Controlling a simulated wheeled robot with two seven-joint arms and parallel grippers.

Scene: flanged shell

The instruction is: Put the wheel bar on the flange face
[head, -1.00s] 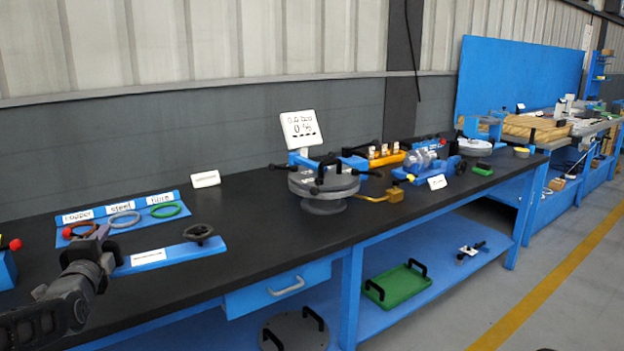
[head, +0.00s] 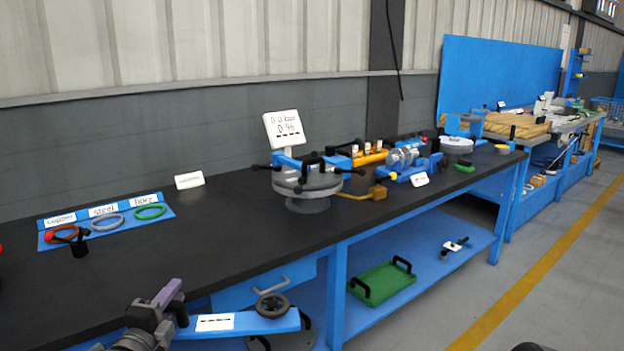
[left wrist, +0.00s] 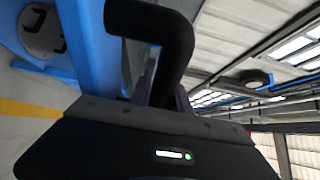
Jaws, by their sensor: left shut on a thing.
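The wheel bar (head: 252,323) is a blue bar with a white label and a dark grey handwheel (head: 272,305) at its right end. My left gripper (head: 172,305) is shut on the black handle at its left end. The bar is off the bench, in front of its near edge. In the left wrist view, the bent black handle (left wrist: 150,22) stands between the fingers and the blue bar (left wrist: 90,45) shows at left. The flange face (head: 318,182) is the grey round top of the shell on the bench, partly covered by black-handled parts.
A small black post (head: 79,245) stands by the tray. A white display (head: 284,129) rises behind the flange. Blue pump-like equipment (head: 410,165) stands to its right. A green tray (head: 380,284) lies below.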

